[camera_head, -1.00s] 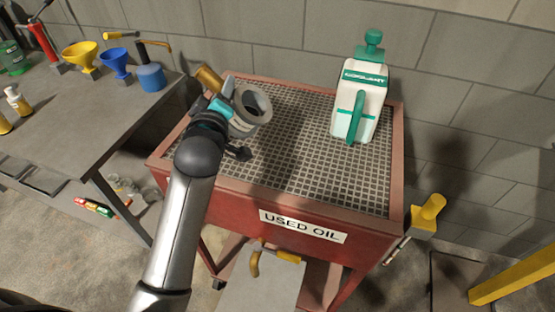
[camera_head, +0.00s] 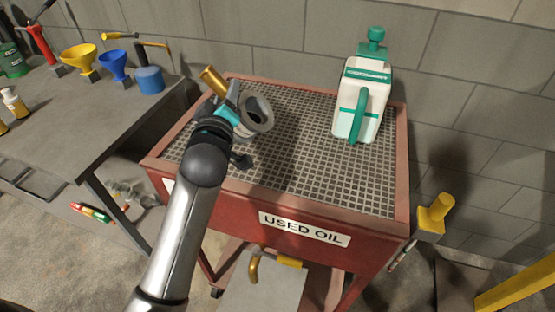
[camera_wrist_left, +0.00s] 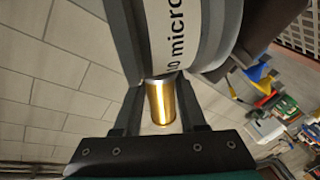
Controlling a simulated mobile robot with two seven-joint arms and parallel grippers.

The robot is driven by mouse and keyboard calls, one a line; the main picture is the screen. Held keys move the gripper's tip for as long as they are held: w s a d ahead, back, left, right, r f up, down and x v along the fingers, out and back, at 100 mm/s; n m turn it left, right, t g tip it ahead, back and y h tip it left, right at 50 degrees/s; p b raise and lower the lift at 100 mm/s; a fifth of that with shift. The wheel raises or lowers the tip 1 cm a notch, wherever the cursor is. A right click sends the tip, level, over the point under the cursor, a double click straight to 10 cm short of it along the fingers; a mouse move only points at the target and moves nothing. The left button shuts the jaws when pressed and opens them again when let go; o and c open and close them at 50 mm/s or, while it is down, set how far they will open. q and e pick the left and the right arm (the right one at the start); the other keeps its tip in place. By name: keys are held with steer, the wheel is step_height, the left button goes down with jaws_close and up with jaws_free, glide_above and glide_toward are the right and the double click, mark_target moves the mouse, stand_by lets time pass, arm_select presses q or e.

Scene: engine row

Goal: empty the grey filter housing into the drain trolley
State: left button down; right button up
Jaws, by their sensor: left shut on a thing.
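The grey filter housing (camera_head: 262,122) is held tilted above the back left of the drain trolley's grate, its round mouth turned toward the right and the camera. What is inside it cannot be made out. My left gripper (camera_head: 230,112) is shut on the housing. In the left wrist view the housing (camera_wrist_left: 187,35) fills the top, with part of a "micron" label showing, and a brass cylinder (camera_wrist_left: 160,103) shows between the fingers. The red drain trolley (camera_head: 225,205) has a grid top and a "USED OIL" label. My right gripper is out of view.
A white and green coolant jug (camera_head: 375,75) stands on the grate at the back right. The bench (camera_head: 60,130) at left carries a yellow funnel (camera_head: 79,56), a blue funnel (camera_head: 115,64) and a blue can (camera_head: 149,80). A block wall closes the back. The grate's middle and front are clear.

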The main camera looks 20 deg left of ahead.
mark_target(252, 98)
arm_select(q)
steer(key=shift+d+f+m+b, duration=0.35)
steer(key=shift+f+m+b, duration=0.3)
steer(key=shift+b, duration=0.7)
steer(key=shift+d+f+m+t+b, duration=0.25)
steer(key=shift+d+m+t+b, duration=0.5)
steer(key=shift+m+b, duration=0.65)
stand_by(0.9)
steer(key=shift+d+f+m, duration=0.15)
steer(key=shift+d+m, duration=0.2)
stand_by(0.3)
steer(key=shift+s+d+r+m+t+b, duration=0.15)
steer(key=shift+d+r+m, duration=0.1)
steer(key=shift+d+m, duration=0.3)
steer(key=shift+w+d+r+m+t+b, duration=0.1)
steer(key=shift+d+r+m+b, duration=0.2)
steer(key=shift+d, duration=0.35)
stand_by(0.7)
steer(key=shift+d+f+m+t+b, duration=0.3)
steer(key=shift+d+f+m+b, duration=0.4)
steer(key=shift+m, duration=0.35)
stand_by(0.8)
